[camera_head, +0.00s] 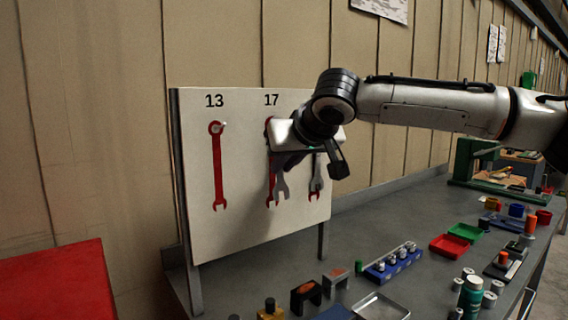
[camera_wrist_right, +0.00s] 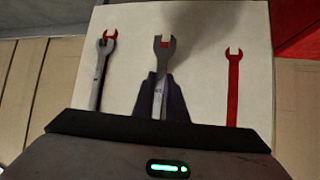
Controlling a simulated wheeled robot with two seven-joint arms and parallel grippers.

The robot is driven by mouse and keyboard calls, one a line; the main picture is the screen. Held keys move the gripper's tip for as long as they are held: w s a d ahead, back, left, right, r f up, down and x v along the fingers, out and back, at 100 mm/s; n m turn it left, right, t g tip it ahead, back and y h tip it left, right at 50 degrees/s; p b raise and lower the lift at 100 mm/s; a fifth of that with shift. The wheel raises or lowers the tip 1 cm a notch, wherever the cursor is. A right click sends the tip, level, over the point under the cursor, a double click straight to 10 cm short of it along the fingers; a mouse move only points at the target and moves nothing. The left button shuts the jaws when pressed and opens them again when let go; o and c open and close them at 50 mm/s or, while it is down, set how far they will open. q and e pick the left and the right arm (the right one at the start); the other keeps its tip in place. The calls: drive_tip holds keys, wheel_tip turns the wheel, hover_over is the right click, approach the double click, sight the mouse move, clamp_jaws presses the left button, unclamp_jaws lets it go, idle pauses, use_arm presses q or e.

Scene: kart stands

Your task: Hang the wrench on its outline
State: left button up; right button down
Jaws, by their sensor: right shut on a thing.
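A white board (camera_head: 240,215) stands upright on the bench with red wrench outlines. The outline under 13 (camera_head: 216,170) is bare. My right gripper (camera_head: 287,160) is shut on a grey wrench (camera_head: 282,188) in front of the outline under 17 (camera_head: 270,185), open jaw downward. The gripper hides the wrench's upper part and the top of that outline, so I cannot tell whether the wrench touches the board. In the right wrist view the held wrench (camera_wrist_right: 164,60) lies between the dark fingers. Another wrench (camera_head: 316,178) hangs on the outline to the right. My left gripper is not in view.
The grey bench (camera_head: 350,230) runs along the wall. A blue holder (camera_head: 391,264), a red tray (camera_head: 449,245), a green bottle (camera_head: 471,296) and several small parts stand on it. A red surface (camera_head: 55,285) is at the lower left.

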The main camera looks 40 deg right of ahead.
drive_tip(key=c, duration=1.7)
unclamp_jaws()
drive_tip(key=v, duration=1)
drive_tip(key=shift+s+a, duration=0.1)
drive_tip(key=shift+s, duration=0.1)
